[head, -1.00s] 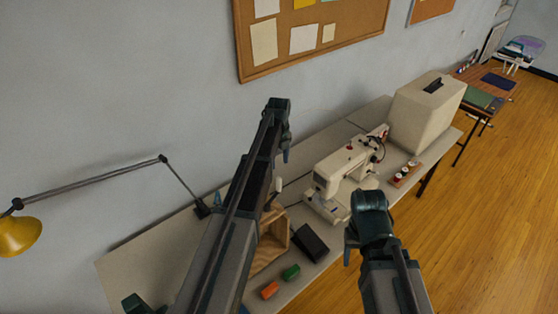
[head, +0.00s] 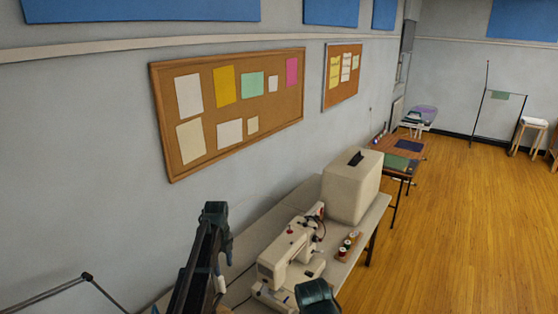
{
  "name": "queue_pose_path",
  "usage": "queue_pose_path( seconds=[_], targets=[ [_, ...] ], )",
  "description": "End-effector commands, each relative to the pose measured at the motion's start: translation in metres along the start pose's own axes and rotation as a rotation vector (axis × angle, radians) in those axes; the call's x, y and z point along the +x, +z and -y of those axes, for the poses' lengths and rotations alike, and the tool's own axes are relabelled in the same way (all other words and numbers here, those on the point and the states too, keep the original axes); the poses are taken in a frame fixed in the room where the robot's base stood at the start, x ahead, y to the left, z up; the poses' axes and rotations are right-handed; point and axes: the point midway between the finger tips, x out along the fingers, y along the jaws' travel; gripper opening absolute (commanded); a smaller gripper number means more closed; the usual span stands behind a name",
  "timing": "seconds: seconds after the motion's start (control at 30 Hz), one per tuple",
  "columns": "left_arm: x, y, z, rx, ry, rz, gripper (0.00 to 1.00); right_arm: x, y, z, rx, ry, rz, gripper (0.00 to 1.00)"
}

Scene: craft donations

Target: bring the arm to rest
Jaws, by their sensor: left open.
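My left arm rises from the bottom edge in the head view, left of the sewing machine. Its gripper (head: 228,250) is at the arm's upper end, in front of the table's wall side. It is open, with nothing seen in it. Of my right arm only a dark rounded part shows at the bottom edge, in front of the sewing machine's near end; its gripper is not visible.
A cream sewing machine (head: 285,262) stands on the long table (head: 372,222), with a cream case (head: 352,188) behind it and thread spools (head: 347,246) to its right. A lamp arm (head: 45,292) shows at lower left.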

Motion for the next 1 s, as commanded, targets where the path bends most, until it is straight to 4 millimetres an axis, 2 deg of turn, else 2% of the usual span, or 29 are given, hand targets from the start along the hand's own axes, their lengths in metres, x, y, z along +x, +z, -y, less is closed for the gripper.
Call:
queue_pose_path(
  seconds=[0.03, 0.2, 0.37, 0.6, 0.8, 1.0],
  targets=[
    [0.024, -0.024, -0.007, -0.066, 0.004, 0.002, 0.57, 0.023, -0.002, 0.002, -0.002, 0.0, 0.0, 0.57],
    [0.072, -0.094, -0.024, -0.398, 0.019, 0.017, 0.57, 0.071, -0.005, 0.006, -0.01, 0.002, -0.001, 0.57],
    [0.114, -0.156, -0.046, -0.725, 0.027, 0.037, 0.57, 0.113, -0.007, 0.01, -0.02, 0.003, -0.002, 0.57],
    [0.176, -0.235, -0.09, -1.213, 0.02, 0.077, 0.57, 0.175, -0.011, 0.015, -0.032, 0.005, -0.004, 0.57],
    [0.214, -0.28, -0.125, -1.553, 0.0, 0.105, 0.57, 0.214, -0.014, 0.018, -0.04, 0.006, -0.005, 0.57],
    [0.23, -0.3, -0.142, -1.739, -0.015, 0.119, 0.57, 0.23, -0.015, 0.02, -0.045, 0.007, -0.005, 0.57]
  ],
)
